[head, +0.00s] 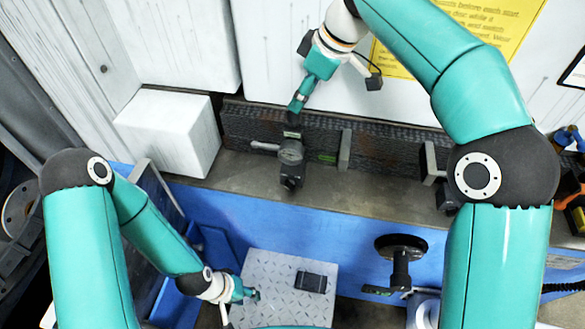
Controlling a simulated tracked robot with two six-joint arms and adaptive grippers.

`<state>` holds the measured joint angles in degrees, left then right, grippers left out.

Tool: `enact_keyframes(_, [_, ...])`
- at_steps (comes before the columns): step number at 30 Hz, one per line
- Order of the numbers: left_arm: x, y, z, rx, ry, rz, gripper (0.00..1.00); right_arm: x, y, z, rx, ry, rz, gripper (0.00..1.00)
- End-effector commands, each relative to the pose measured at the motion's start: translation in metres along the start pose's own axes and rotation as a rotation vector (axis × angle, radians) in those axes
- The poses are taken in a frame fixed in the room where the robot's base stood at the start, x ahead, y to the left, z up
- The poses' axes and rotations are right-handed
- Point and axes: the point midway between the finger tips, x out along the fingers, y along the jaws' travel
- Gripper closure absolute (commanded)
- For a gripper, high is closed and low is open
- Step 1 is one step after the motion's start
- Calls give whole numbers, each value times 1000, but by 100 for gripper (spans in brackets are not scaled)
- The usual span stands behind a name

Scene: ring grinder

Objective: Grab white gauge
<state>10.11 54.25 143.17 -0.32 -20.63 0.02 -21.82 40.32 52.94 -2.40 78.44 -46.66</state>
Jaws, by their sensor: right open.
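I cannot clearly make out a white gauge. A dark grey device with a round face (290,153) stands on the grey ledge in the upper middle, with a small pale rod (264,146) at its left. My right gripper (294,112) is open and points down just above this device; whether it touches it is too small to tell. My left gripper (254,296) is low in the picture, over the left part of a metal plate (280,270); its fingers are too small to tell open from shut.
A small black box (311,281) lies on the plate. A black disc on a stand (400,250) is to its right. A white block (168,130) stands left of the ledge. A dark textured wall strip (385,155) runs behind the ledge, with upright metal brackets (345,149).

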Motion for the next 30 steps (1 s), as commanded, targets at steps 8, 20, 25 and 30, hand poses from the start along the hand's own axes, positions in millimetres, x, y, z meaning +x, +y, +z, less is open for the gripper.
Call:
enact_keyframes(8, [0, 0, 0, 0, 0, 0, 60, 30, -5, 6, 1, -4, -4, 43])
enact_keyframes(20, [-2, 0, 0, 0, 0, 0, 60, 52, -5, 5, 0, -1, 0, 43])
enact_keyframes(25, [-1, 0, 0, 0, 0, 0, 60, 52, -5, 5, 0, -1, -1, 63])
enact_keyframes(30, [-1, 0, 0, 0, 0, 0, 60, 52, -5, 5, 0, -1, -1, 92])
